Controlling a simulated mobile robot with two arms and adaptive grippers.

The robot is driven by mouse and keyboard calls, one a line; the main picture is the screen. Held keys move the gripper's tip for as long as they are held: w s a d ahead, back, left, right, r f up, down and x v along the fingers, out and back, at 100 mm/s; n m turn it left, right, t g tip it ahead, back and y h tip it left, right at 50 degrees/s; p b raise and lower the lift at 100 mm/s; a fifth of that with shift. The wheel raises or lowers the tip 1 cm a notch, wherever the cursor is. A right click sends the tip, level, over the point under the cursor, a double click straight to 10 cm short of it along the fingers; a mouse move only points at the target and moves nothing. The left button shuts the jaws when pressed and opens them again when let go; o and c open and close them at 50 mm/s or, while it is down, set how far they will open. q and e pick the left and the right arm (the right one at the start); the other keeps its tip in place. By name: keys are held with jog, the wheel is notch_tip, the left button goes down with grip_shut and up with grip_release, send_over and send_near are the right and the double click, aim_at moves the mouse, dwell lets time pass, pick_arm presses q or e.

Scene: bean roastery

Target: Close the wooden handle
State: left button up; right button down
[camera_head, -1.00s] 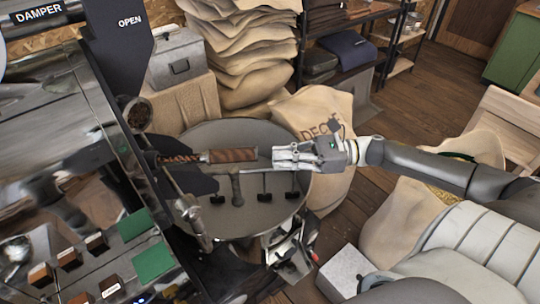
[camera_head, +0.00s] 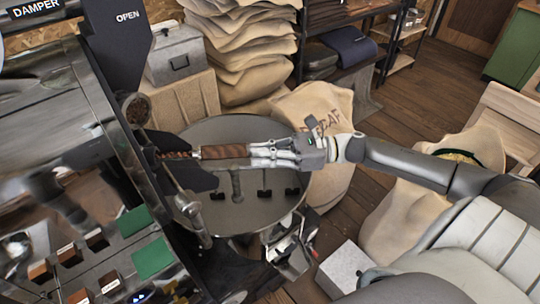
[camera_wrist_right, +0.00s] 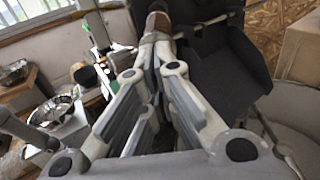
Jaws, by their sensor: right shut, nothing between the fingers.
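The wooden handle (camera_head: 225,151) is a brown ribbed grip on a metal rod, lying level at the front of the roaster above the round cooling tray (camera_head: 215,130). My right gripper (camera_head: 252,151) is shut and empty, its fingertips at the handle's free right end, lined up with it. In the right wrist view the closed fingertips (camera_wrist_right: 158,40) meet the brown end of the handle (camera_wrist_right: 158,20); whether they touch is hard to tell. A black and white mechanism (camera_head: 290,248) below the tray may be my left gripper; its jaws cannot be made out.
The roaster body (camera_head: 60,130) with its switches fills the left. A dark metal chute stands just behind the handle. Burlap sacks (camera_head: 235,50) are stacked at the back, and a DECAF sack (camera_head: 325,110) stands behind my right gripper. The space above the tray is mostly clear.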

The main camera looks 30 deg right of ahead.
aim_at(221, 156)
jog(key=b+x, duration=0.4)
jog(key=x, duration=0.4)
jog(key=shift+w+a, duration=0.2)
jog(key=shift+a, duration=0.05)
jog(key=shift+w+a, duration=0.1)
jog(key=shift+a, duration=0.15)
jog(key=shift+r, duration=0.1)
jog(key=shift+d, duration=0.1)
